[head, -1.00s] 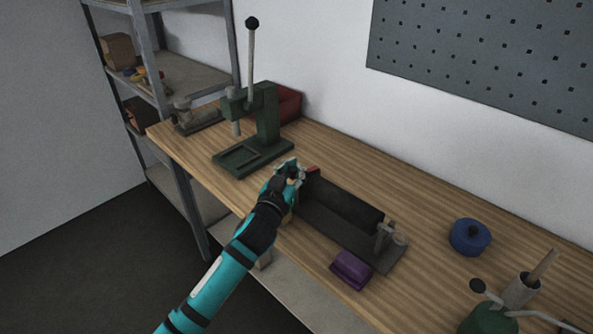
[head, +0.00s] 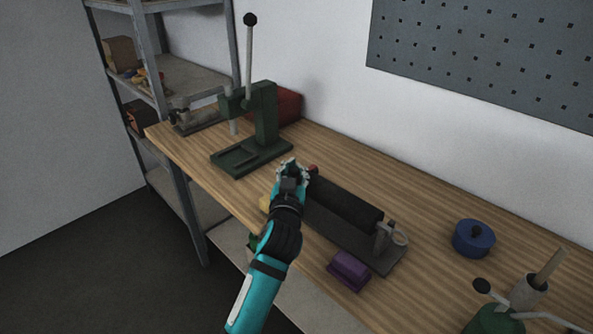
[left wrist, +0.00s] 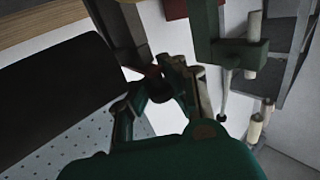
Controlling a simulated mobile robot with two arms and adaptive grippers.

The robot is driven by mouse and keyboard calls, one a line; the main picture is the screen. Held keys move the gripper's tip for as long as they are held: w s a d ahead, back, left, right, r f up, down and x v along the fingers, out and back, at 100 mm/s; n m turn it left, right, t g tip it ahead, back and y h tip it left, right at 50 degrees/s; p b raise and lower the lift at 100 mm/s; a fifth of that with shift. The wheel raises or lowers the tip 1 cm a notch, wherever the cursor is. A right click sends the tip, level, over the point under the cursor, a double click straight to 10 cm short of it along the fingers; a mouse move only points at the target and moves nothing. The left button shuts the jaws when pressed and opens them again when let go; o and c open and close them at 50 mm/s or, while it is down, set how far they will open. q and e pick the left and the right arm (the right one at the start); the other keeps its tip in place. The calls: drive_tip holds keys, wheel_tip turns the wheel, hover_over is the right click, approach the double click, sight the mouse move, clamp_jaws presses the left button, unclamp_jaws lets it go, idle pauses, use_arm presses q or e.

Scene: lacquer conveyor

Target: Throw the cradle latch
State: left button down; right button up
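The dark cradle (head: 345,205) is a long trough on a flat base on the wooden bench. A small red-tipped part (head: 313,169) stands at its far left end. A metal post with a ring (head: 387,238) stands at its near right end. My left gripper (head: 291,167) is over the cradle's far left end, just left of the red tip. In the left wrist view, the fingers (left wrist: 162,78) stand apart, with a dark reddish knob (left wrist: 152,71) at their tips. I cannot tell whether they touch it. My right gripper is not in view.
A green press (head: 264,120) with a tall ball-topped lever stands behind left, with a red box (head: 285,105) behind it. A purple block (head: 349,269) lies at the front edge. A blue round container (head: 473,238) is at right.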

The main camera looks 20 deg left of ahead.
use_arm(q)
drive_tip(key=c, duration=1.4)
unclamp_jaws()
drive_tip(key=shift+s+a+f, duration=0.2)
drive_tip(key=shift+s+a, duration=0.2)
drive_tip(key=shift+a, duration=0.15)
drive_tip(key=shift+c, duration=0.2)
drive_tip(key=o, duration=0.3)
drive_tip(key=shift+r, duration=0.1)
drive_tip(key=shift+w+d, duration=0.1)
drive_tip(key=shift+d, duration=0.1)
drive_tip(key=shift+r, duration=0.2)
wheel_tip(320, 180, up, 10)
drive_tip(key=shift+f, duration=0.15)
drive_tip(key=shift+c, duration=0.3)
